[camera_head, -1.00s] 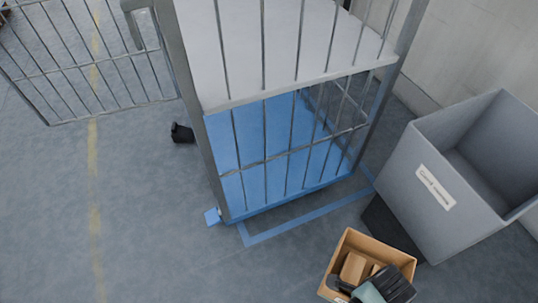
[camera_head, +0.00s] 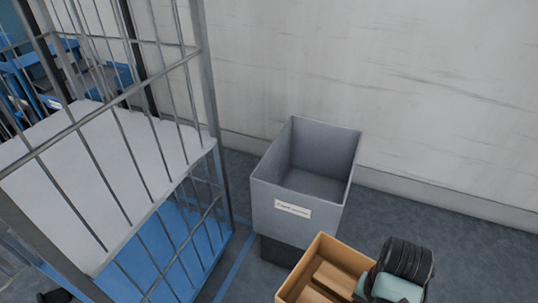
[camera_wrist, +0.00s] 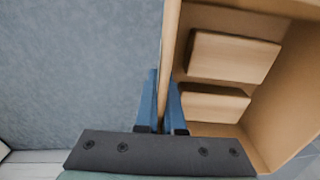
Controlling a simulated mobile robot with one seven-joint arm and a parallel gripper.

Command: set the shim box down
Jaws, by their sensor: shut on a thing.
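The shim box is a tan open-topped box (camera_head: 347,257) at the bottom of the head view, with wooden blocks inside. It also shows in the wrist view (camera_wrist: 285,125), where two blocks (camera_wrist: 232,57) lie in it. My gripper (camera_wrist: 163,80) is shut on one side wall of the box, with one blue finger outside and one inside. In the head view my dark wrist hides the box's right side and the fingertips. The box seems to hang above the floor; its underside is out of sight.
A grey labelled bin (camera_head: 290,210) stands just behind the box on a dark base (camera_head: 280,252). A barred cage trolley (camera_head: 215,150) with a white shelf and blue base stands at left. A wall (camera_head: 420,110) closes the back. Floor is clear at right.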

